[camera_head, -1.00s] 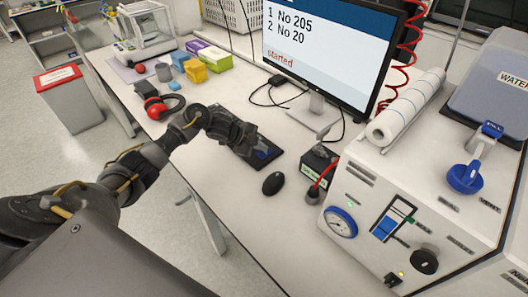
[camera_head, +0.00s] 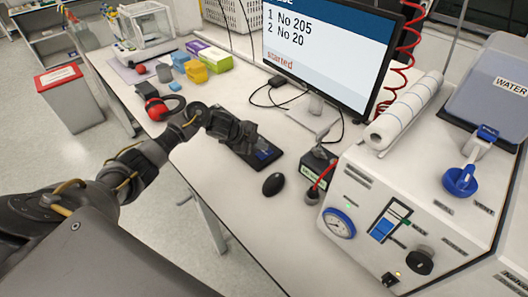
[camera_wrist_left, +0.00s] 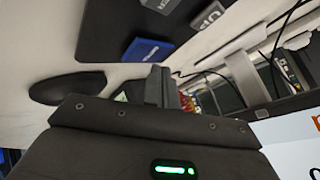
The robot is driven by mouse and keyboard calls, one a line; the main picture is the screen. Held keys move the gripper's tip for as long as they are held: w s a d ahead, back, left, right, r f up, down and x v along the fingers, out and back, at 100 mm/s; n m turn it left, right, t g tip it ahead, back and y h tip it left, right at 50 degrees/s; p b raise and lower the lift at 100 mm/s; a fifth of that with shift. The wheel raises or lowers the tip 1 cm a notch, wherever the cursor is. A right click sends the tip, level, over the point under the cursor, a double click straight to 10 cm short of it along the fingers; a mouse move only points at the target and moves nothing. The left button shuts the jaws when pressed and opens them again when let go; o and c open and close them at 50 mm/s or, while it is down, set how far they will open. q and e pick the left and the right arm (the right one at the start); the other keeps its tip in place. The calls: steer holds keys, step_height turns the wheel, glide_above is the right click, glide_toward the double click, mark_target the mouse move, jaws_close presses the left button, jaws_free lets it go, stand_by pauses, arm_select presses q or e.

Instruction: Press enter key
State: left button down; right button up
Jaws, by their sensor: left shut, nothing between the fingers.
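A dark keyboard (camera_head: 267,162) lies on the white bench in front of the monitor. A blue key (camera_head: 264,154) shows near its right end. My left gripper (camera_head: 247,145) is over the keyboard, shut and empty, and hides much of it. In the left wrist view, the blue key (camera_wrist_left: 146,53) has pale lettering too small to read. My right gripper is not in view.
A black mouse (camera_head: 273,184) lies right of the keyboard. The monitor (camera_head: 327,52) behind shows "1 No 205", "2 No 20" and "started". A white reactor unit (camera_head: 362,195) with a gauge stands at right. Red ear muffs (camera_head: 160,106) lie at left. The bench's front is clear.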

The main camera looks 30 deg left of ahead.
mark_target(261, 153)
arm_select(q)
step_height(261, 153, up, 5)
steer(key=p, duration=0.4)
steer(key=shift+r+p, duration=0.1)
steer(key=shift+p, duration=0.2)
steer(key=shift+s+a, duration=0.1)
stand_by(0.5)
